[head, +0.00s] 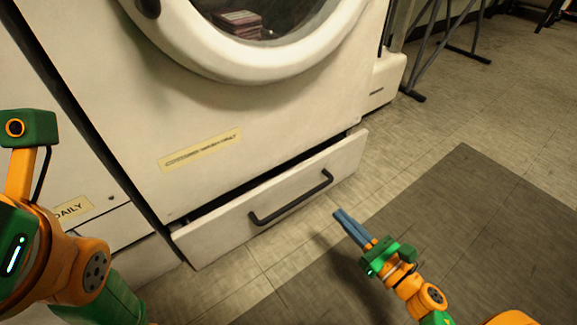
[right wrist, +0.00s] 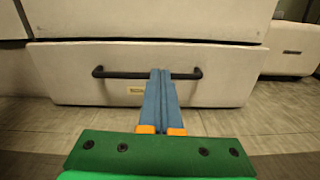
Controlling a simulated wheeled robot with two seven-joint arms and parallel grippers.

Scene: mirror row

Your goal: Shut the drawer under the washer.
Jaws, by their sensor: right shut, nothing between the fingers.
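The white washer (head: 200,110) has a round door and a yellowed label, and stands in the head view's upper middle. The drawer (head: 225,228) under it is pulled out part way, with a dark gap along its top edge. A black bar handle (head: 292,198) crosses its front. My right gripper (head: 340,216) is shut and empty, its blue fingers pointing at the drawer front from the right. In the right wrist view the fingers (right wrist: 160,72) overlap the handle (right wrist: 115,74); the head view shows them apart from it. My left gripper is out of view; only part of my left arm shows.
A dark grey mat (head: 465,225) lies on the tiled floor right of the drawer. Metal rack legs (head: 440,55) stand at the back right. Floor in front of the drawer is clear.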

